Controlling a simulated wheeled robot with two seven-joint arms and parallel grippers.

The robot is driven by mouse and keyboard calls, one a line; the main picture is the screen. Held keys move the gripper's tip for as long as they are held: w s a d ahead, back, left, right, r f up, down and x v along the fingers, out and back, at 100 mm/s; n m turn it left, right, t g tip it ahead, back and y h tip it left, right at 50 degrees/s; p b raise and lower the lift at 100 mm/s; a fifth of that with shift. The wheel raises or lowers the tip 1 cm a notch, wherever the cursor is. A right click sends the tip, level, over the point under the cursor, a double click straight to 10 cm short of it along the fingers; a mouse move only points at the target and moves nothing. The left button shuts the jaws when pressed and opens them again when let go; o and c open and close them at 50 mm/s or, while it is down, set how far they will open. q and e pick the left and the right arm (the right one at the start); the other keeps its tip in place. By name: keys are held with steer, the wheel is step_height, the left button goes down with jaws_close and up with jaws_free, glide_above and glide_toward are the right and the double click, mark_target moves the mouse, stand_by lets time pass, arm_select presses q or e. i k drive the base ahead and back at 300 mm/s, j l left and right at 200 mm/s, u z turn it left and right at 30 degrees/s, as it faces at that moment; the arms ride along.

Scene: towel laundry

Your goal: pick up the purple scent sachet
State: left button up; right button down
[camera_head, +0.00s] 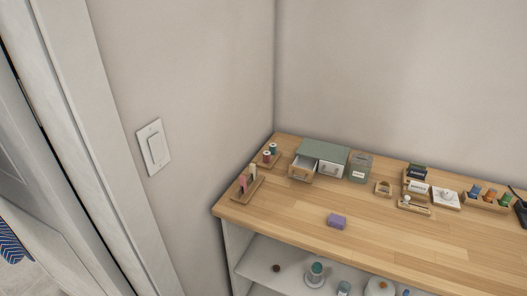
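The purple scent sachet (337,221) is a small block-like piece. It lies on the bare wooden top of the shelf unit (400,235), near its front edge and left of the middle. Nothing touches it. Neither of my grippers shows in the head view.
Behind the sachet stand a small green-topped drawer box (324,150) with one drawer (302,168) pulled out and a grey container (359,167). Wooden holders with spools (268,157) stand at the left. Small boxes (417,172) stand at the right. The wood around the sachet is clear.

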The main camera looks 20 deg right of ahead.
mark_target(337, 222)
steer(key=z, duration=1.4)
steer(key=i+l+u, duration=0.35)
steer(key=i+l, duration=0.15)
